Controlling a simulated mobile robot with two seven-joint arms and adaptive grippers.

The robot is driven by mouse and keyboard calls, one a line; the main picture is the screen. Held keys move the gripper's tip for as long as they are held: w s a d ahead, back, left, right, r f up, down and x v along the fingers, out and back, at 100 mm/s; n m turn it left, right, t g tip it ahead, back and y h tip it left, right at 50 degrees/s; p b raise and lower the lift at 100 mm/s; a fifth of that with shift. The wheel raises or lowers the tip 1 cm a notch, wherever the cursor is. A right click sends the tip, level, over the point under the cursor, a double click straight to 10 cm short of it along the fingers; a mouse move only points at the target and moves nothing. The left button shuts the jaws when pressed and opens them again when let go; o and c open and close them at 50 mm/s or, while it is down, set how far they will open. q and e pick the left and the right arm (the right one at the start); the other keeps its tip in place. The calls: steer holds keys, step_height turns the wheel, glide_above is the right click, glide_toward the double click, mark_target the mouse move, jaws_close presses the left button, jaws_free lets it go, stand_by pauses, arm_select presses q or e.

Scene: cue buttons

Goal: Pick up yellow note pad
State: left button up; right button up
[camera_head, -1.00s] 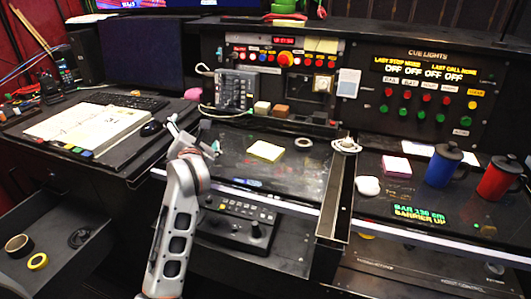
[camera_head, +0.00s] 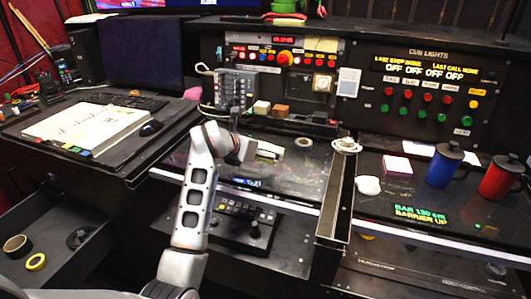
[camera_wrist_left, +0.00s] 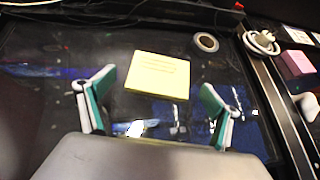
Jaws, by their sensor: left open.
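The yellow note pad (camera_wrist_left: 158,75) lies flat on the dark glossy desk panel, seen whole in the left wrist view. In the head view only part of the pad (camera_head: 268,150) shows, the rest hidden by my left arm. My left gripper (camera_wrist_left: 157,97) is open and empty, its two green-edged fingers spread wide. In the wrist view the pad is just beyond the fingertips, roughly centred between them. I see no contact with it. My right gripper is in neither view.
A tape ring (camera_wrist_left: 206,42) lies right of the pad. The button console (camera_head: 285,85) rises behind.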

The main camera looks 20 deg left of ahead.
arm_select(q)
steer(key=shift+x, duration=0.85)
steer(key=shift+c, duration=0.4)
steer(key=c, duration=1.2)
steer(key=shift+o, duration=0.2)
